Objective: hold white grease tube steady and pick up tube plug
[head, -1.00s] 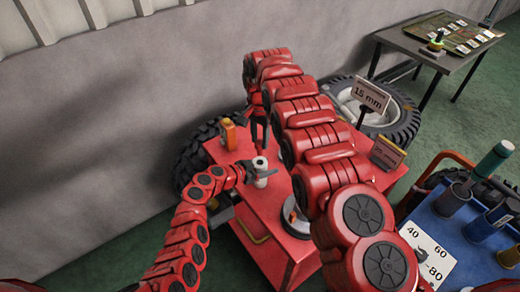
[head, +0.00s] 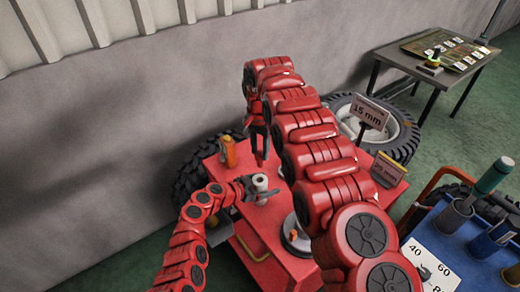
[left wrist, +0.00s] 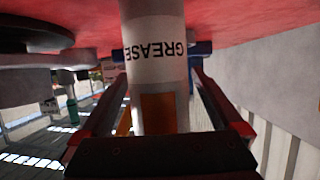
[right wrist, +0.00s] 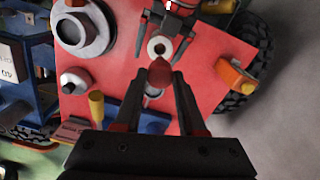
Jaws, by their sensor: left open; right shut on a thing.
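The white grease tube (head: 260,183) stands upright on the red cart top; its label reads GREASE in the left wrist view (left wrist: 155,62). My left gripper (head: 250,187) is open at the tube, with a finger on either side of it. My right gripper (head: 260,158) is above the tube, pointing down. In the right wrist view it is shut on a small red tapered tube plug (right wrist: 160,74). The tube's round top with a dark hole (right wrist: 158,47) shows just beyond the plug. I cannot tell how far apart plug and tube are.
The red cart top (head: 278,206) also bears an orange object (head: 228,152), a round grey part (head: 296,236) and a sign (head: 387,170). Tyres (head: 372,128) lie behind. A blue trolley (head: 463,250) with tool handles stands at the right. A wall runs along the left.

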